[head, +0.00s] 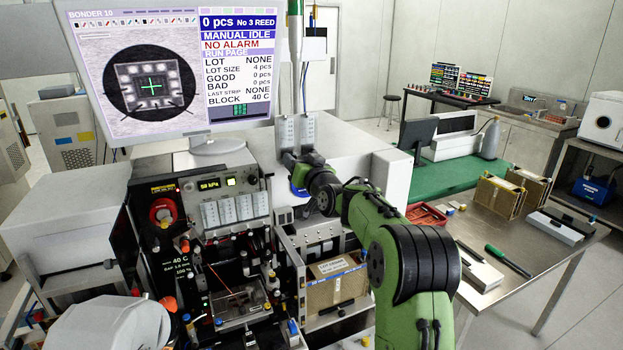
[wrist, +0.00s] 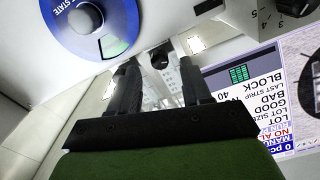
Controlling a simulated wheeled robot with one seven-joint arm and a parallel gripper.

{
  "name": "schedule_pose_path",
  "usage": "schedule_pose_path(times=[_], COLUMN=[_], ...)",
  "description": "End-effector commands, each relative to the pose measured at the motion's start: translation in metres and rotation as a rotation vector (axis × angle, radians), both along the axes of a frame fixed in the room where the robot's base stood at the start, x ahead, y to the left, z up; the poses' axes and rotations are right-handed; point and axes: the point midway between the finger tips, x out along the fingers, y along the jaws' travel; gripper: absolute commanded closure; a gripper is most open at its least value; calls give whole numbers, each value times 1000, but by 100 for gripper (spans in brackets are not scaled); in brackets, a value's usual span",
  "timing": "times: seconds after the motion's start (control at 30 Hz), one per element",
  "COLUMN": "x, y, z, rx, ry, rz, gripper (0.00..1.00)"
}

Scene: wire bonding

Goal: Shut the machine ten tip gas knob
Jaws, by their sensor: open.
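My gripper (wrist: 159,66) is open, with one dark finger at each side in the wrist view. A small black knob (wrist: 160,59) shows between the fingertips, in front of a pale glossy plate with scale marks. I cannot read a label on it, and contact cannot be told. In the head view my gripper (head: 301,158) is at the lower end of two upright pale gauge plates (head: 285,132) on the machine. The small knob is hidden there. The bonding machine's screen (head: 170,65) reads BONDER 10, manual idle, no alarm; it also shows upside down in the wrist view (wrist: 250,95).
A blue dial (wrist: 90,22) with a grey centre, marked STATE, is close by the left finger. A dark numbered knob (wrist: 295,6) is at the upper right. A steel table (head: 545,262) with tools stands right.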

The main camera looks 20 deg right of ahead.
Motion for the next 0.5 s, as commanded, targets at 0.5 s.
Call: schedule_pose_path(times=[0.5], x=[-122], y=[0], z=[-2], rx=[0], ry=[0], rz=[-2], gripper=[52])
